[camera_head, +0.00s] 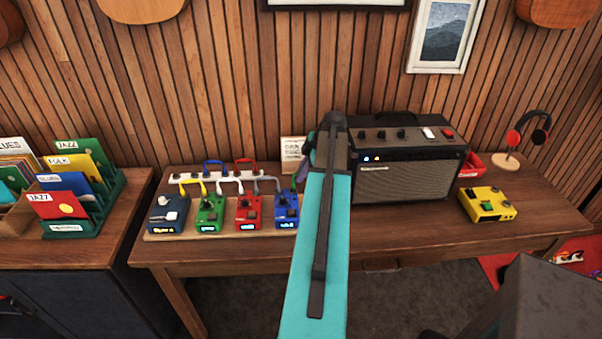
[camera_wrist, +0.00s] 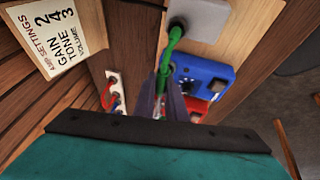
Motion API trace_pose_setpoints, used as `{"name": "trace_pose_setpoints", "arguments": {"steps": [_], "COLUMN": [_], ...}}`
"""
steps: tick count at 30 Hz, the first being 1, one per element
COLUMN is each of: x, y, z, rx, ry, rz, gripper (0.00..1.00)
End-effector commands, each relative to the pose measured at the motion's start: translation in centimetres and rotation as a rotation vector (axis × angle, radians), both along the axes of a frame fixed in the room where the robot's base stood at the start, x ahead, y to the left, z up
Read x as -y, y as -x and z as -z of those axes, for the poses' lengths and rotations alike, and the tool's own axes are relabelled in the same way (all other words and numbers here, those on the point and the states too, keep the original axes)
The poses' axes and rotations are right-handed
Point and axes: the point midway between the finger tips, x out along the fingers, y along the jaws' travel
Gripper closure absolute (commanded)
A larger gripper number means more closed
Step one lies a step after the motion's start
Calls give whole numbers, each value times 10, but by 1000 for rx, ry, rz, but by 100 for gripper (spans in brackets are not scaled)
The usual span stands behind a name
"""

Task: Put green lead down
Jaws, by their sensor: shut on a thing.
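The green lead (camera_wrist: 173,45) shows in the wrist view, running between my gripper's fingers and up to a grey block (camera_wrist: 200,14) over the wooden surface. My gripper (camera_wrist: 163,88) is shut on the lead, with some green showing between its fingers. In the head view my arm hides most of the gripper; only a bit of the green lead (camera_head: 302,170) shows at the arm's left edge, beside the right end of the pedal row. I cannot tell whether the lead touches the desk.
The pedal board (camera_head: 220,235) holds blue, green, red and blue pedals with short leads behind them. An amplifier (camera_head: 405,180) stands right of my arm. A yellow pedal (camera_head: 487,204) and headphones (camera_head: 527,138) are farther right. The desk front (camera_head: 420,235) is clear. A settings card (camera_wrist: 52,38) stands behind.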

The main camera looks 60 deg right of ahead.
Motion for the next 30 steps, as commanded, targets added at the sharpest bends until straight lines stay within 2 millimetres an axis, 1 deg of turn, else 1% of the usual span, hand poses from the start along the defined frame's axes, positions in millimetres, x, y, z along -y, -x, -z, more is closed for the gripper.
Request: {"name": "trace_pose_setpoints", "arguments": {"steps": [5,23,27,28,30], "x": [0,0,0,0,0], "y": [0,0,0,0,0], "z": [0,13,12,12,12], "rx": [0,-1,-1,-1,-1], "ry": [0,-1,-1,-1,-1], "rz": [0,0,0,0,0], "gripper": [100,100,100,84,72]}}
